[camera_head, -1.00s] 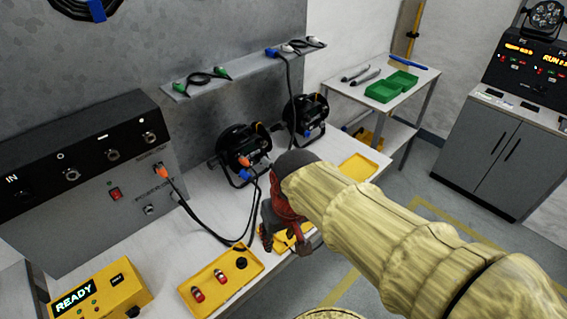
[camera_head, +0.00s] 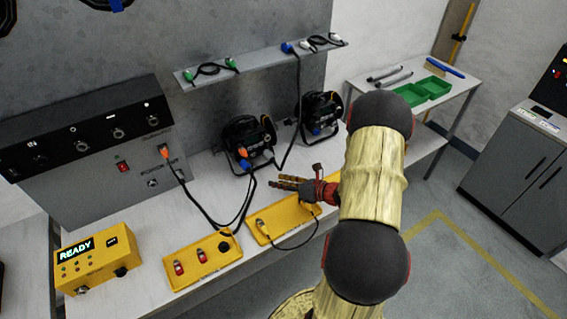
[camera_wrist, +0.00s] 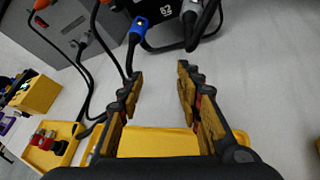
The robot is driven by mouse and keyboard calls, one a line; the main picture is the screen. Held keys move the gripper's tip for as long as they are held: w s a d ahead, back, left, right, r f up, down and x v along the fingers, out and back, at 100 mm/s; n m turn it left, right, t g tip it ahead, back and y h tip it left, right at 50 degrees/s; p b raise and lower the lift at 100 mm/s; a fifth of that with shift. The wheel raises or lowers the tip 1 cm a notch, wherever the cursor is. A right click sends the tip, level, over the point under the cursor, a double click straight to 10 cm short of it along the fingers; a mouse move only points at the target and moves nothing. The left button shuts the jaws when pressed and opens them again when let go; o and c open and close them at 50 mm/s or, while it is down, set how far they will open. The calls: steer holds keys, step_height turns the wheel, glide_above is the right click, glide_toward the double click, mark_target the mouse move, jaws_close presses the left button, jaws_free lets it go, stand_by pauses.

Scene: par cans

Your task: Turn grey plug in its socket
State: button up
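My gripper (camera_head: 290,183) is open and empty above the bench, its fingers pointing left in the head view. In the wrist view my gripper (camera_wrist: 160,78) shows its two fingers wide apart with bare bench between them. A grey plug (camera_wrist: 193,28) on a dark cable is beyond the right fingertip, at the front of a black par can (camera_wrist: 165,12). A blue plug (camera_wrist: 138,27) is to its left. The fingers are apart from both plugs. The grey plug's socket end is cut off or hidden.
Yellow trays (camera_head: 202,262) lie along the bench front, one under my gripper. Orange-plugged cables run from a grey control box (camera_head: 110,140) across the bench. A yellow READY box (camera_head: 98,257) is at left. A second par can (camera_head: 320,115) stands right of the first, below a shelf (camera_head: 262,61).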

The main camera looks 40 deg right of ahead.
mark_target(274, 158)
steer(key=w+d+r+m+t+h+b, duration=0.1)
steer(key=w+d+r+m+h, duration=0.1)
steer(key=w+d+m, duration=0.3)
steer(key=shift+d+r+t+h, duration=0.25)
steer(key=shift+d+t+h, duration=0.05)
steer(key=shift+d, duration=0.15)
steer(key=shift+o, duration=0.8)
steer(key=shift+w+r, duration=0.1)
steer(key=shift+w, duration=0.15)
steer(key=shift+p+x, duration=0.45)
steer(key=shift+x, duration=0.6)
steer(key=shift+b+x, duration=0.8)
steer(key=shift+x, duration=1.15)
steer(key=c, duration=0.3)
jaws_close()
